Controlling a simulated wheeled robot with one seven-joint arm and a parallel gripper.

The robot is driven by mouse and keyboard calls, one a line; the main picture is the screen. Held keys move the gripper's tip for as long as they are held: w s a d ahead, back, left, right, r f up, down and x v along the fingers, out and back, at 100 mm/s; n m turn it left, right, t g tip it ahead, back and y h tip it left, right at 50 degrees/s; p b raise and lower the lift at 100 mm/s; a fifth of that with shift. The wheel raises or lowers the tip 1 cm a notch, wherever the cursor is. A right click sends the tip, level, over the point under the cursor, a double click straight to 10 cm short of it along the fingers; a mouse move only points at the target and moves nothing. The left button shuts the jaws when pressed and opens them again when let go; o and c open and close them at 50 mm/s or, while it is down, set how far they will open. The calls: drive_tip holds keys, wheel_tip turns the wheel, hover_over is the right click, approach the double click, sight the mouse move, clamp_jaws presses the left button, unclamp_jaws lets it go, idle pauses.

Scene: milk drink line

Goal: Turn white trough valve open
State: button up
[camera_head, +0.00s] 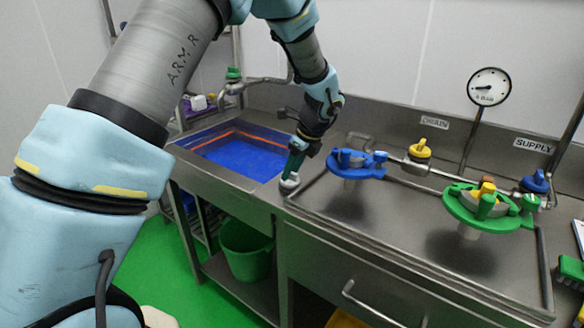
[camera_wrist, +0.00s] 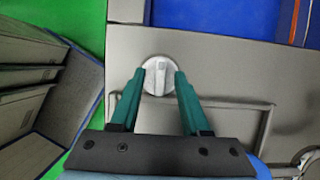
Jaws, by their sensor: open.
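The white trough valve (camera_wrist: 158,76) is a round white knob with a raised bar across its face, and it lies between my fingertips in the wrist view. In the head view the white valve (camera_head: 290,183) sits on the steel counter at the front corner of the blue trough. My gripper (camera_wrist: 158,80) has green fingers, open on either side of the knob's bar; whether they touch it I cannot tell. In the head view my gripper (camera_head: 293,172) points down over the valve and hides part of it.
The trough (camera_head: 240,150) holds blue liquid, left of the valve. A blue-handled fitting (camera_head: 357,160) and a green-handled fitting (camera_head: 489,207) stand on the counter to the right, with a yellow valve (camera_head: 420,150) behind. A gauge (camera_head: 488,87) rises at the back. A green bucket (camera_head: 246,250) is below.

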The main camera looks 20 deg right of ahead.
drive_tip(key=shift+c, duration=0.3)
clamp_jaws()
idle(0.4)
